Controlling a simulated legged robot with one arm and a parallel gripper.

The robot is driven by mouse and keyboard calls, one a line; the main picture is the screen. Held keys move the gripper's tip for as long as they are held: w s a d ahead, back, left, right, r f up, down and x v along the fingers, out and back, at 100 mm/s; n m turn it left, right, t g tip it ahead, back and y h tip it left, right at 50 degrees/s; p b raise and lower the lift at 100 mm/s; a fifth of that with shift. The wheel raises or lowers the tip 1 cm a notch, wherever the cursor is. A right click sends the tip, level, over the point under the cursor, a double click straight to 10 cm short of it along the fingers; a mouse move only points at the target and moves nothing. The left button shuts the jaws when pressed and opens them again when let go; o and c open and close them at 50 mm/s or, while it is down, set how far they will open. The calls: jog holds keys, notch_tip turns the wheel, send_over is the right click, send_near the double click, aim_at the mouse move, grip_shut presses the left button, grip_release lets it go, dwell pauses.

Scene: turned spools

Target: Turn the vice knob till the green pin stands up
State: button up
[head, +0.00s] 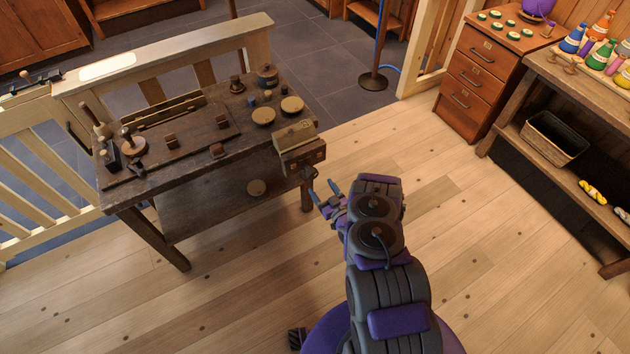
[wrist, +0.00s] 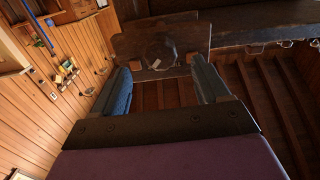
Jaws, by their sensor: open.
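The wooden vice (head: 303,157) is at the right end of the workbench in the head view. In the wrist view its dark wooden face (wrist: 128,45) is ahead, with a dark round shape on it that looks like the knob (wrist: 165,45). A small pale mark shows just below that shape. I cannot make out a green pin in either view. My gripper (head: 322,190) is open and empty, just in front of and below the vice. In the wrist view its two fingers (wrist: 160,70) stand apart to either side of the round shape, with no visible contact.
The workbench (head: 195,175) carries turned pieces, round discs and tools. A drawer cabinet (head: 480,75) and a side bench (head: 575,83) with colourful bottles stand at right. A pale fence is behind the workbench. The wooden floor (head: 400,150) between is clear.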

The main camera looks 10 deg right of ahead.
aim_at(314, 177)
jog(key=b+x, duration=0.1)
jog(key=x, duration=0.5)
jog(key=shift+b, duration=0.35)
jog(key=c, duration=1)
